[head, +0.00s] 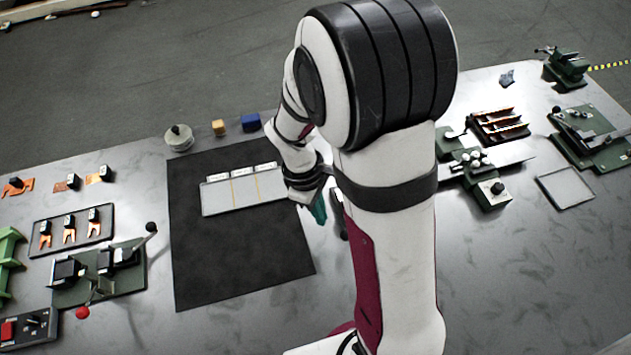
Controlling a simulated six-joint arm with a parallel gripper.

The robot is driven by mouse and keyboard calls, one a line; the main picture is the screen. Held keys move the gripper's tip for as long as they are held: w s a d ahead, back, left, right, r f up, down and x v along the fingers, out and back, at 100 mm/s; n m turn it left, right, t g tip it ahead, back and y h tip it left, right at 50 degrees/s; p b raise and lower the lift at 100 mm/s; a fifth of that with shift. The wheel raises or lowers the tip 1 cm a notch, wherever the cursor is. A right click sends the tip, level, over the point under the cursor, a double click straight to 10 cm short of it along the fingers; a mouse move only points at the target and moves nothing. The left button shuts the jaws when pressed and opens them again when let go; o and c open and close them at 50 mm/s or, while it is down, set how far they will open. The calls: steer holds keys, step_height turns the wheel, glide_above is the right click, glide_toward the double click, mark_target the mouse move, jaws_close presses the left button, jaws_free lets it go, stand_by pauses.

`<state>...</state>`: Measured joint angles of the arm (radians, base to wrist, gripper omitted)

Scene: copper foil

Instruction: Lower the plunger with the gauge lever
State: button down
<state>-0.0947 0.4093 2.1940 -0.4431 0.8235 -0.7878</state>
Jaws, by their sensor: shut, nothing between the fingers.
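My gripper (319,211), with teal fingertips, points down beside the right edge of the dark mat. It is shut and empty, and my own arm partly covers the view around it. A small green stand (568,68) with a short dark lever (545,50) on its left stands at the far right back corner. It may be the gauge, but it is too small to be sure. A plunger cannot be made out on it. My gripper is far to the left of this stand and nearer the front.
The dark mat (240,270) bears a grey tray (215,200). A green fixture (130,285) with a black-knobbed lever stands at the left. Other green fixtures (490,193) and a copper-piece rack (500,125) stand right of my arm. The front right table is clear.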

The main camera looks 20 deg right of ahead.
steer(key=v, duration=1)
steer(key=shift+w, duration=0.15)
steer(key=shift+r, duration=0.1)
